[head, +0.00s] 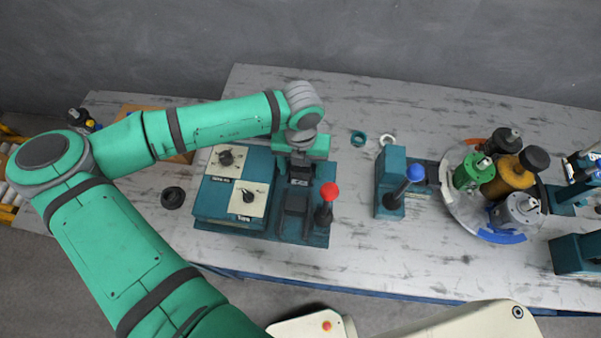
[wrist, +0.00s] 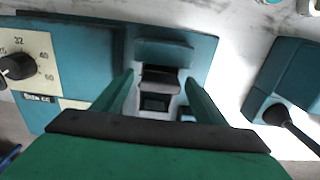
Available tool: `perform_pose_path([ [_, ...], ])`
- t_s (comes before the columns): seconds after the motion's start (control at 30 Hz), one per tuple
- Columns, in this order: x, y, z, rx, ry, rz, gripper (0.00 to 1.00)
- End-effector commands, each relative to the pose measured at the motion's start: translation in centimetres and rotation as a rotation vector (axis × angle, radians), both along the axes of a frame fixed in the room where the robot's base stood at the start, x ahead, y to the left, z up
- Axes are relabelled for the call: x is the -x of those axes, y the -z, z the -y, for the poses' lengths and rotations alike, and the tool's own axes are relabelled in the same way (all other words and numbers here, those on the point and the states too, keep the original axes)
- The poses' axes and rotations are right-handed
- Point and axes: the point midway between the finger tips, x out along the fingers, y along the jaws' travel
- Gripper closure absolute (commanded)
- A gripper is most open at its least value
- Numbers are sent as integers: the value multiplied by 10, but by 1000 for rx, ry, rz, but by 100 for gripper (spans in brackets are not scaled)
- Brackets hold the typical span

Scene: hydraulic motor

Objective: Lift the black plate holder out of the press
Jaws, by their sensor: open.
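The press (head: 231,192) is a teal machine with dials on its left part and a red-knobbed lever (head: 329,192) at its right. In the wrist view, the black plate holder (wrist: 160,82) shows as a dark piece in the press, in front of a teal block (wrist: 163,52). My gripper (wrist: 159,78) is open, with one teal finger to the left and one to the right of the dark piece. I cannot tell whether they touch it. In the head view, my gripper (head: 300,168) is over the back of the press and hides part of it.
A second teal device (head: 390,175) with a blue-knobbed lever (head: 414,174) stands to the right. A round tray (head: 455,207) beyond it holds several motors and bottles. Bare tabletop (head: 354,215) separates the two devices.

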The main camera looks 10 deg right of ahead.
Motion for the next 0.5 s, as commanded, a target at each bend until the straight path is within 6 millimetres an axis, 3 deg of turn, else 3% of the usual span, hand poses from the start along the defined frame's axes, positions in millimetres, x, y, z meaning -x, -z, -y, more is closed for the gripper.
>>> perform_pose_path([
  [0.33,0,9,0,0,0,0,34],
  [0.5,0,9,0,0,0,0,73],
])
